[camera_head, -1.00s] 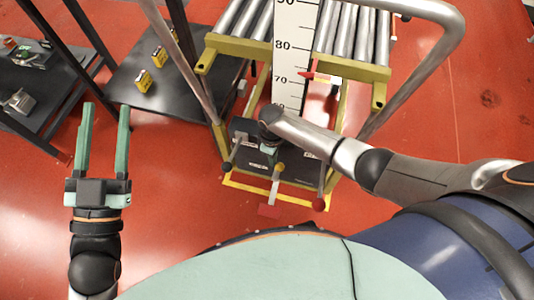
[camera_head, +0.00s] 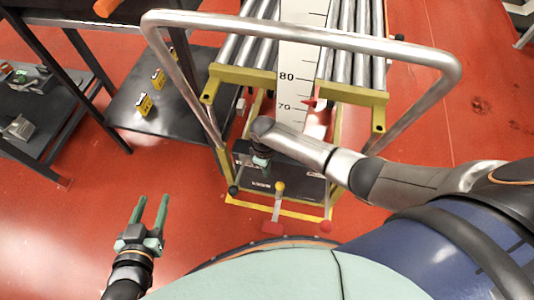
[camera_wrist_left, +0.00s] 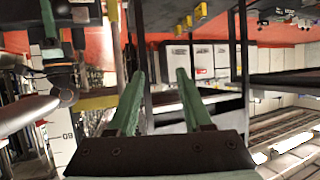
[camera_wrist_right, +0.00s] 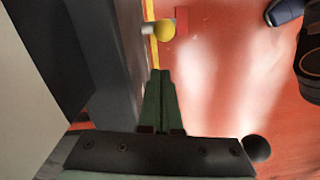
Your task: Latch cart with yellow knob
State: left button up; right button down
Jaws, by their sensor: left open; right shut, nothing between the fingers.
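The cart (camera_head: 243,77) has silver rollers, yellow end bars and a tall metal handle. The yellow knob (camera_head: 279,187) sits on a short stem low on the cart's near side, above a red pedal-like piece (camera_head: 272,228). The right wrist view also shows the yellow knob (camera_wrist_right: 164,30), ahead of the right fingertips and apart from them. My right gripper (camera_wrist_right: 160,74) is shut and empty, pointing down beside the cart's dark lower panel; its fingers are mostly hidden in the head view. My left gripper (camera_head: 152,200) is open and empty over the floor, left of the cart.
A black knob (camera_head: 233,190) and a red knob (camera_head: 325,226) flank the yellow one. A dark table (camera_head: 185,105) with yellow-black items (camera_head: 144,105) stands left of the cart, beside a dark shelf (camera_head: 40,140). The handle (camera_head: 300,38) arches over the cart. Red floor lies clear at right.

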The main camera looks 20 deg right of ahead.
pick_arm(q)
jog(key=s+f+g+p, duration=0.3)
jog(key=s+f, duration=0.1)
jog(key=shift+s+d+f+n, duration=0.2)
jog(key=shift+s+d+n, duration=0.1)
jog(key=shift+d+n, duration=0.1)
pick_arm(e)
notch_tip(320, 180, up, 8)
jog(key=shift+d+f, duration=0.2)
jog(key=shift+d, duration=0.15)
